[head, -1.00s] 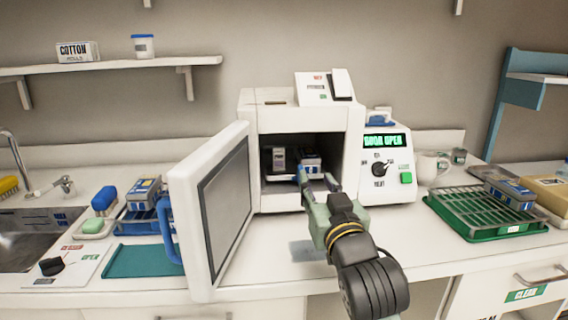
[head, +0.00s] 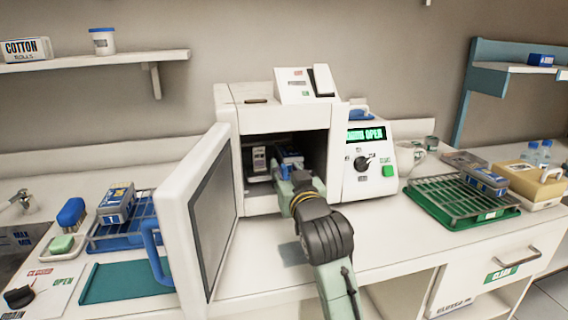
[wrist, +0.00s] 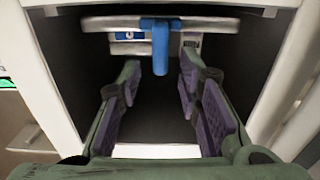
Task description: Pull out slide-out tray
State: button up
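The white sterilizer (head: 330,115) stands on the counter with its door (head: 200,222) swung open to the left. The slide-out tray is inside the dark chamber; its metal front (wrist: 210,24) shows in the wrist view. A blue tab handle (wrist: 160,50) sticks out from the middle of the tray front. My gripper (wrist: 160,78) is open, its two purple-padded fingers apart on either side of the handle's line. The handle's end lies at about the fingertips, with gaps on both sides. In the head view my gripper (head: 288,172) reaches into the chamber opening and hides the tray's handle.
Small boxed packs (head: 259,158) stand inside the chamber. A green rack (head: 455,200) is on the counter to the right, a blue rack (head: 125,236) and a teal mat (head: 126,283) to the left. The open door stands close left of my arm.

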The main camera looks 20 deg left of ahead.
jog(key=shift+x, duration=1.25)
jog(key=shift+s, duration=0.1)
jog(key=shift+c, duration=0.4)
grip_shut()
